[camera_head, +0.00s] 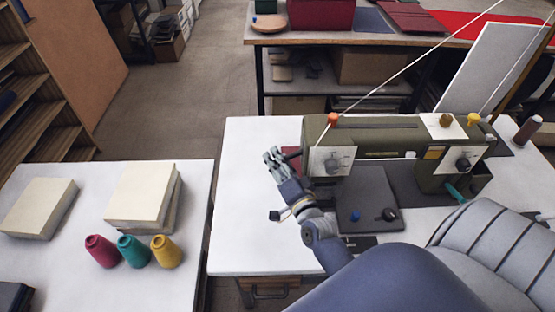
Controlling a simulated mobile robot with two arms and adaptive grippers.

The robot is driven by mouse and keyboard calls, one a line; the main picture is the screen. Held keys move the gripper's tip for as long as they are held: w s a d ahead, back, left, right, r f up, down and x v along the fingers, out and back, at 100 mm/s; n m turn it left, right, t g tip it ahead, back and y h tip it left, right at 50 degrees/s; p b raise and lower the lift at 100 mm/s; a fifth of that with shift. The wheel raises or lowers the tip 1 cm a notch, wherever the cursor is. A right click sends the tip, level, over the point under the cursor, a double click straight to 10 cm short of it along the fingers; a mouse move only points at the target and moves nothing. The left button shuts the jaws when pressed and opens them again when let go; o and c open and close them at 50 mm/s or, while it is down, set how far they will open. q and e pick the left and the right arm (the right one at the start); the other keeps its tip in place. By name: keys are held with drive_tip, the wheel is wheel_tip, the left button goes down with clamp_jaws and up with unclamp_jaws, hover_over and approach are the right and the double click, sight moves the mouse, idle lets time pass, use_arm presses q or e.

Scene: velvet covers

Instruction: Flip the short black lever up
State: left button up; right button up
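The olive-green sewing machine (385,135) stands on the white table. A short dark piece (293,153), possibly the short black lever, sticks out at the machine's left end, beside my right gripper; which way it points is unclear. My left gripper is out of view.
A teal lever (455,193) and a brown thread spool (528,130) are at the right. A grey plate (366,195) with a blue and a black knob lies before the machine. The white table (237,210) is bare at left. Cones and paper stacks occupy the left table (70,262).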

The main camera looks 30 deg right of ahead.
drive_tip(key=shift+w, duration=0.1)
drive_tip(key=shift+c, duration=1.3)
clamp_jaws()
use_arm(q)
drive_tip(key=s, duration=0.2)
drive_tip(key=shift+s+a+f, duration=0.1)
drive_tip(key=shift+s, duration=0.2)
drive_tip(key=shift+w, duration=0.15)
